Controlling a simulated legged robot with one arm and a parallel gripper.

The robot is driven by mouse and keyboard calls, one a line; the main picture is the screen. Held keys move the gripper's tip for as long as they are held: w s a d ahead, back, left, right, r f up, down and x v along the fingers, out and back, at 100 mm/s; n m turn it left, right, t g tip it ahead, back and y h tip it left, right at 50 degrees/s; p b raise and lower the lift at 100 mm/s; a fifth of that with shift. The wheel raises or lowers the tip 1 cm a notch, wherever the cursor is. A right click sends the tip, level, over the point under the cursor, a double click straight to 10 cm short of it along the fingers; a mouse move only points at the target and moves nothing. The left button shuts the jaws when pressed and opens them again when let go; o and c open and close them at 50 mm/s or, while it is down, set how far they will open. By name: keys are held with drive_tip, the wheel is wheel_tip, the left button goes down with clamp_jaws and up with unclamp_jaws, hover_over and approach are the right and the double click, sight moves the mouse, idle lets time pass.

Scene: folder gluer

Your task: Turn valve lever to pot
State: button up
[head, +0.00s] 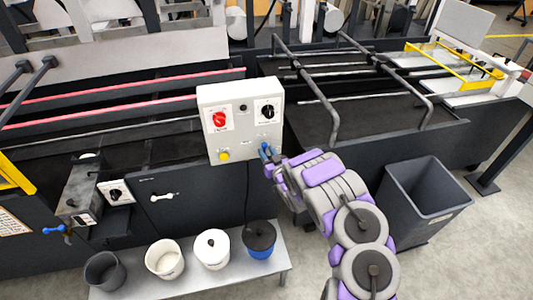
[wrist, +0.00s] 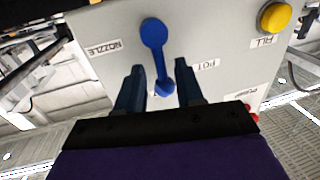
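The white control box (head: 240,120) stands in the middle of the head view, on the machine's near side. Its blue valve lever (wrist: 155,45) shows in the wrist view between the labels NOZZLE (wrist: 104,47) and POT (wrist: 198,65). The lever runs down the picture from a large round end to a smaller round end, with a slight tilt. My gripper (wrist: 160,82) is open, with one dark blue finger on each side of the lever's lower end. Gaps show between the fingers and the lever. In the head view my gripper (head: 267,157) is at the box's lower right corner and partly hides the lever.
The box also carries a red knob (head: 220,119), a black knob (head: 268,111) and a yellow button (head: 223,155). Several pots, including a blue one (head: 259,240), stand on a low grey bench (head: 188,284). A dark bin (head: 428,190) stands right of my arm.

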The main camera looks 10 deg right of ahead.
drive_tip(key=c, duration=0.5)
drive_tip(key=shift+a, duration=0.1)
clamp_jaws()
drive_tip(key=shift+w, duration=0.1)
drive_tip(key=n+b, duration=0.1)
drive_tip(key=a+n+b, duration=0.1)
drive_tip(key=b, duration=0.1)
drive_tip(key=n+b, duration=0.2)
drive_tip(key=shift+a+g, duration=0.3)
drive_tip(key=n+b, duration=0.1)
drive_tip(key=a+n+b, duration=0.1)
drive_tip(key=b, duration=0.1)
drive_tip(key=n+h+b, duration=0.1)
drive_tip(key=n+b, duration=0.1)
drive_tip(key=shift+a+f+g, duration=0.2)
drive_tip(key=shift+a+g, duration=0.1)
drive_tip(key=shift+n, duration=0.3)
drive_tip(key=shift+o, duration=2.1)
unclamp_jaws()
drive_tip(key=shift+o, duration=1.3)
drive_tip(key=shift+a+f, duration=0.2)
drive_tip(key=shift+f, duration=0.05)
